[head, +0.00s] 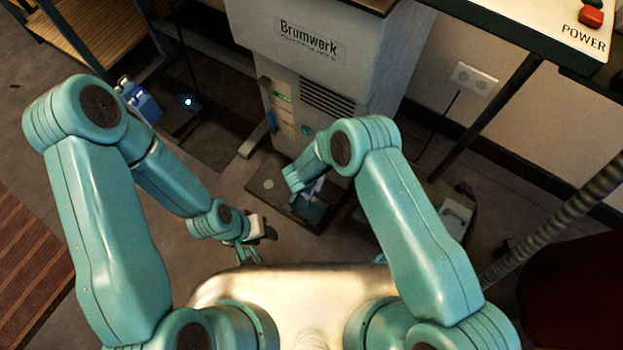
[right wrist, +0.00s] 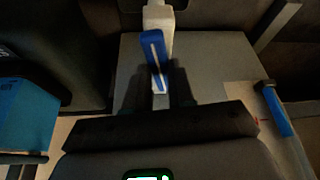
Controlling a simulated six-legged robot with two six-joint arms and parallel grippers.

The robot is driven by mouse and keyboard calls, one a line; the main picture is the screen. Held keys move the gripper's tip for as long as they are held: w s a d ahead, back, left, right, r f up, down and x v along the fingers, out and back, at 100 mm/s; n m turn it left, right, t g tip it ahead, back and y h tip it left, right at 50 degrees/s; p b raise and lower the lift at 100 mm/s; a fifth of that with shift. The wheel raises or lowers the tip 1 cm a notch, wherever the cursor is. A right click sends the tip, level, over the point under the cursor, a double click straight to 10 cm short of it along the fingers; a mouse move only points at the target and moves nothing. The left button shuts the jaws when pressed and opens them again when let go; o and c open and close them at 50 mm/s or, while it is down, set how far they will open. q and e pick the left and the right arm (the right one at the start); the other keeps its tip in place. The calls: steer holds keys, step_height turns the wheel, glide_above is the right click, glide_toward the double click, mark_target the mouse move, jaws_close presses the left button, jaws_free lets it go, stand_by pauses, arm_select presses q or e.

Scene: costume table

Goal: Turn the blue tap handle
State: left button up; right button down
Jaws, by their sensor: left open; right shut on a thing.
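In the right wrist view, the blue tap handle (right wrist: 155,58) with a pale stripe stands in front of a white fitting (right wrist: 158,18). My right gripper (right wrist: 157,90) has its two dark fingers on either side of the handle's lower end and is shut on it. In the head view, my right gripper (head: 313,188) is low at the front of the Brumwerk machine (head: 312,52), and the tap handle cannot be made out clearly there. My left gripper (head: 268,233) is open and empty, to the left of and nearer than the right one.
A slim blue part (head: 271,122) is on the machine's left front edge. A blue container (head: 140,102) stands at the left. A table with a red button (head: 591,16) is at upper right. A dark case (head: 455,212) lies right of the machine. Floor left of the machine is partly clear.

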stand_by(0.5)
steer(key=c, duration=1)
jaws_free()
steer(key=shift+f, duration=0.1)
steer(key=shift+o, duration=0.2)
steer(key=p+v, duration=0.6)
steer(key=v, duration=1)
steer(key=shift+r, duration=0.25)
steer(key=shift+a, duration=0.1)
